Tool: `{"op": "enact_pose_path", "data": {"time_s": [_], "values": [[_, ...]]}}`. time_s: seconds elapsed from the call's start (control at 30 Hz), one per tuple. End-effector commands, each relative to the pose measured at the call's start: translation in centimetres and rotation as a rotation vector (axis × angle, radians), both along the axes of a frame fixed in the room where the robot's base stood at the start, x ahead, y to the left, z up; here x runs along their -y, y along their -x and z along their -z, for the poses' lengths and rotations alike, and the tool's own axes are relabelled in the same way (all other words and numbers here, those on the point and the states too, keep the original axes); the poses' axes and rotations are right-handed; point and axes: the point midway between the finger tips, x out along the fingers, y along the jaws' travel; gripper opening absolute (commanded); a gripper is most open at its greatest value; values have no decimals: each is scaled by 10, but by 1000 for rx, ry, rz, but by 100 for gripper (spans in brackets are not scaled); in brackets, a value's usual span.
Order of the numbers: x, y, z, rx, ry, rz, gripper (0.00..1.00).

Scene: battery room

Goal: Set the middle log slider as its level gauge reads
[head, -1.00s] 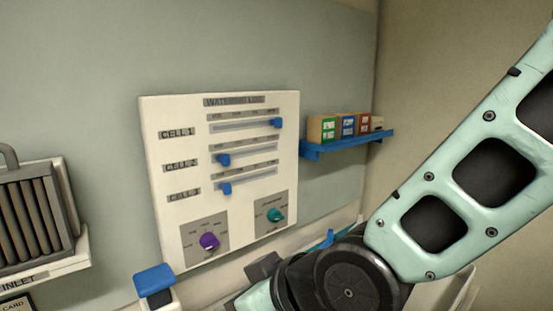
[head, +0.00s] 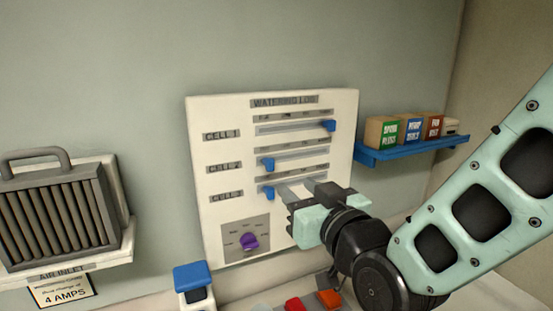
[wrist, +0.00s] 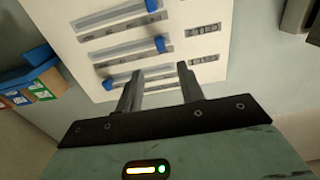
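The white watering log panel (head: 200,180) on the wall has three slots with blue slider knobs. The middle Cell 2 knob (head: 267,165) sits at the left end of its slot; it also shows in the wrist view (wrist: 160,44), where the panel appears turned over. The Cell 1 knob (head: 329,126) is at the right end, and the Cell 3 knob (head: 268,193) is at the left. My gripper (head: 298,188) is in front of the panel's lower right, fingers open and empty. In the wrist view its fingertips (wrist: 155,72) are apart. I see no level gauge.
A purple dial (head: 249,242) is low on the panel. A blue shelf (head: 415,148) with small boxes projects at the right. An air inlet grille (head: 55,210) is at the left. A blue-topped object (head: 192,275) and red and orange pieces are below.

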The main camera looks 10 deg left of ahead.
Motion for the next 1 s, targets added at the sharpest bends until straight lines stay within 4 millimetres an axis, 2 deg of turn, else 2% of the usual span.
{"op": "enact_pose_path", "data": {"time_s": [0.2, 0.5, 0.7, 0.97, 1.0], "values": [[-28, -38, -5, -1, 1, 1, 38], [-57, -76, -3, -1, -1, 1, 38], [-63, -84, 0, -1, 0, 0, 38], [-64, -85, 0, -1, 0, 0, 38], [-64, -85, 0, -1, 0, 0, 27]]}}
